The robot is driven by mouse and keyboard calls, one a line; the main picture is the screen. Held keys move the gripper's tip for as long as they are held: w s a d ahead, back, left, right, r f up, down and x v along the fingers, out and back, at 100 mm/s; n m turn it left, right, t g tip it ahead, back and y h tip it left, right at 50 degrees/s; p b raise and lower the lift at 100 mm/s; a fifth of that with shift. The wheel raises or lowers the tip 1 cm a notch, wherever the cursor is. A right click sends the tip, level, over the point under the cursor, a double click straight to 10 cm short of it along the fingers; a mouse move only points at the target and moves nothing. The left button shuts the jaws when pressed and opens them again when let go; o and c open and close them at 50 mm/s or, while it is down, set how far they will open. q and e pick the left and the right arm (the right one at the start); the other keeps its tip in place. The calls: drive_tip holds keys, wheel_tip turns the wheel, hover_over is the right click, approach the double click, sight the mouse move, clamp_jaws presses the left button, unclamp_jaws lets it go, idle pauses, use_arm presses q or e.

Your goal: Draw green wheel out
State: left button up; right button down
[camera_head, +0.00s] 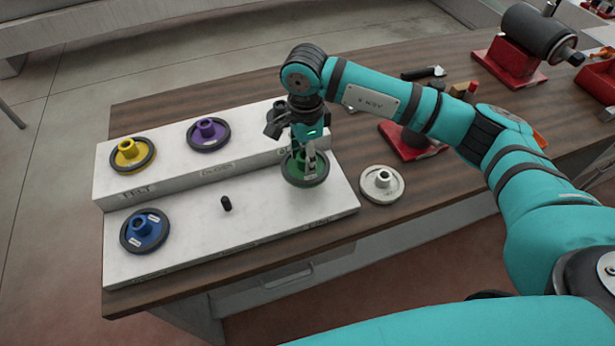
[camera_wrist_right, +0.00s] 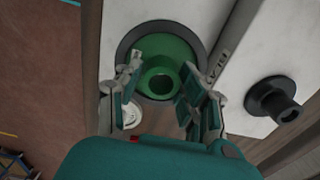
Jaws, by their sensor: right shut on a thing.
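The green wheel (camera_head: 292,168), a green disc with a dark rim and a raised hub, is at the right end of the lower step of the white stand (camera_head: 265,215). My right gripper (camera_head: 310,158) comes down on it from above. In the right wrist view the green wheel (camera_wrist_right: 188,50) shows with the fingers of my right gripper (camera_wrist_right: 157,95) on both sides of its hub, shut on it. The gripper partly covers the wheel, and whether a peg is inside it is hidden. My left gripper is not in view.
A blue wheel (camera_head: 157,236) and a bare black peg (camera_head: 226,203) share the lower step. Yellow (camera_head: 141,163), purple (camera_head: 195,133) and black (camera_wrist_right: 262,99) wheels are on the upper step. A white wheel (camera_head: 377,193) lies on the wooden table right of the stand.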

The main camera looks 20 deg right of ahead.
drive_tip(key=shift+r, duration=0.5)
wheel_tip(320, 180, up, 4)
drive_tip(key=shift+p, duration=0.8)
